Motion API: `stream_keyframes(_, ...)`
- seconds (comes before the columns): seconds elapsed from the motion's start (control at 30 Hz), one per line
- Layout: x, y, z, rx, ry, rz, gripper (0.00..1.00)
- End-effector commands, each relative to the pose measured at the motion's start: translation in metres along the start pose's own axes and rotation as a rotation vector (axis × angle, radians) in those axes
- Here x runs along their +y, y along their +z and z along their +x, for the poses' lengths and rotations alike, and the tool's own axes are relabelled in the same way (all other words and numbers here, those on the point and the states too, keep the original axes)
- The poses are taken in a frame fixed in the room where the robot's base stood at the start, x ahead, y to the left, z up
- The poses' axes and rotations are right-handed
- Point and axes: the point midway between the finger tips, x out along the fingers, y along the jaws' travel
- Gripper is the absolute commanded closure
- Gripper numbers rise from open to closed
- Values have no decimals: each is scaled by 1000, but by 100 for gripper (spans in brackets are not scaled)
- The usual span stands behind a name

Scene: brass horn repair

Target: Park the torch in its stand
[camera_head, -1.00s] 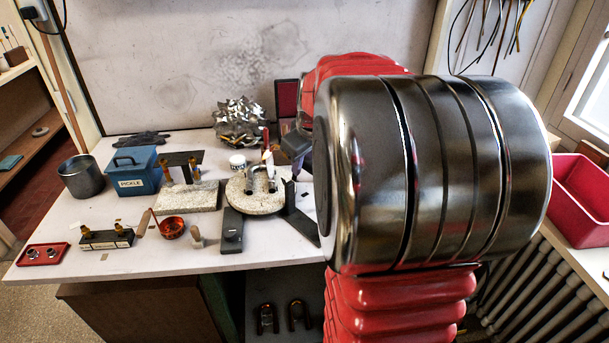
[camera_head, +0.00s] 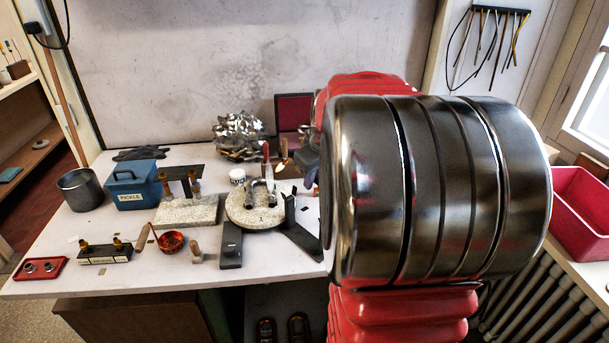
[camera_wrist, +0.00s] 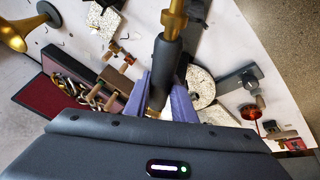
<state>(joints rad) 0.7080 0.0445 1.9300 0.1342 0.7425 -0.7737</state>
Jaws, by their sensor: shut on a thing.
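The torch (camera_wrist: 168,60) has a dark grip and a brass upper end. My gripper (camera_wrist: 164,92), with purple-blue fingers, is shut around its dark grip in the wrist view. A purple finger of my gripper (camera_head: 311,178) shows at the edge of my arm, which hides the rest. A black upright bracket (camera_head: 290,211) on a splayed base stands right of the disc, apart from the torch; I cannot tell if it is the torch stand.
The round disc (camera_head: 240,215) carries grey bent tubes. A dark flat plate (camera_head: 232,246), a copper bowl (camera_head: 171,241) and a blue pickle box (camera_head: 133,186) are to the left. A scrap heap (camera_head: 238,136) and an open red-lined case (camera_head: 293,111) are behind. The front-left bench has bare patches.

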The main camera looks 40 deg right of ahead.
Motion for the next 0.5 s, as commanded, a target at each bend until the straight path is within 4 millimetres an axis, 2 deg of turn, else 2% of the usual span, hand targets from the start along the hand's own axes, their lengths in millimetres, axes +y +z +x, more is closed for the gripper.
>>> stream_keyframes(0.3, 74, 69, 30, -41, 73, 177, 99)
stream_keyframes(0.5, 116, 108, 45, -73, 134, 327, 99)
